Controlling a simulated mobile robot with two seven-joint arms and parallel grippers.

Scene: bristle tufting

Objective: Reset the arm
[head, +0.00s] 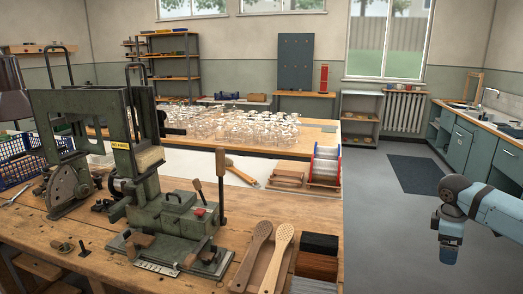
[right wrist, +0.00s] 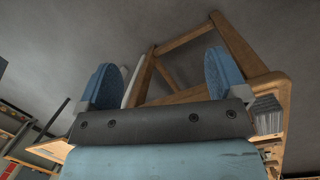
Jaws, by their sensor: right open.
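My right gripper (head: 449,252) hangs at the right of the head view, over the grey floor and clear of the workbench's right edge. In the right wrist view its two blue fingers (right wrist: 165,85) stand wide apart with nothing between them. My left gripper is in neither view. A green tufting machine (head: 170,215) stands on the wooden workbench (head: 90,255). Two wooden brush bodies (head: 268,255) lie at the bench's front right, beside dark bristle blocks (head: 318,255).
A spool rack (head: 325,165) sits at the bench's right end. Behind is a table with many clear glass-like pieces (head: 250,128). Blue cabinets (head: 470,145) with a sink line the right wall. The floor (head: 400,230) between bench and cabinets is open, with a dark mat (head: 415,174).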

